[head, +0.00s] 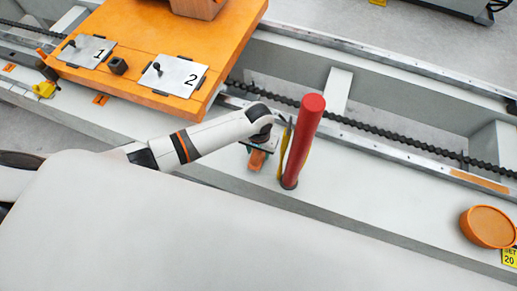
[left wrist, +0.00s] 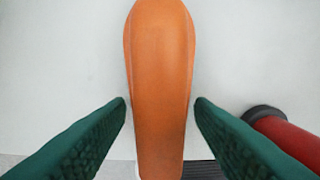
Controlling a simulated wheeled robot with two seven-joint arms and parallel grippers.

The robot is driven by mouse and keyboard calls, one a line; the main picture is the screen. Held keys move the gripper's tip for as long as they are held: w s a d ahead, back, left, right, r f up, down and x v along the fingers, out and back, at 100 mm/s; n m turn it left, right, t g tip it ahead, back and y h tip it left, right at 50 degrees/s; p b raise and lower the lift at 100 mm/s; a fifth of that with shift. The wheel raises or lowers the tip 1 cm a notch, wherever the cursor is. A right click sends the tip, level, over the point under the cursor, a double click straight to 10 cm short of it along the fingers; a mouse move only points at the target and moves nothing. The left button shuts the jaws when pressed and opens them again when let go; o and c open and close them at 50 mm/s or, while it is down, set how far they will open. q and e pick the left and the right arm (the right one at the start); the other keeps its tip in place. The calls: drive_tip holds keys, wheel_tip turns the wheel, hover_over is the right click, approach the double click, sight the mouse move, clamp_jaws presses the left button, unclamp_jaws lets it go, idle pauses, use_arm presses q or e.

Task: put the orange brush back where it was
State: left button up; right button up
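The orange brush (head: 257,160) is on the pale ledge, just left of the red post. In the left wrist view its rounded orange handle (left wrist: 160,70) runs up the middle of the picture. My left gripper (head: 259,152) is over the brush, partly hidden by its own wrist in the head view. In the left wrist view its two green fingers (left wrist: 161,100) stand either side of the handle, with a narrow gap on each side. The gripper looks open and not closed on it. My right gripper is not in view.
The red post (head: 303,140) stands upright close right of the left gripper, with a yellow item beside it. An orange round container (head: 488,226) sits at the far right. An orange platform (head: 125,75) with plates 1 and 2 is upper left. The ledge between post and container is clear.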

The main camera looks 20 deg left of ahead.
use_arm(q)
drive_tip(key=shift+o, duration=1.3)
wheel_tip(320, 180, up, 11)
drive_tip(key=shift+f+p, duration=0.1)
drive_tip(key=shift+p, duration=1)
drive_tip(key=shift+r, duration=0.8)
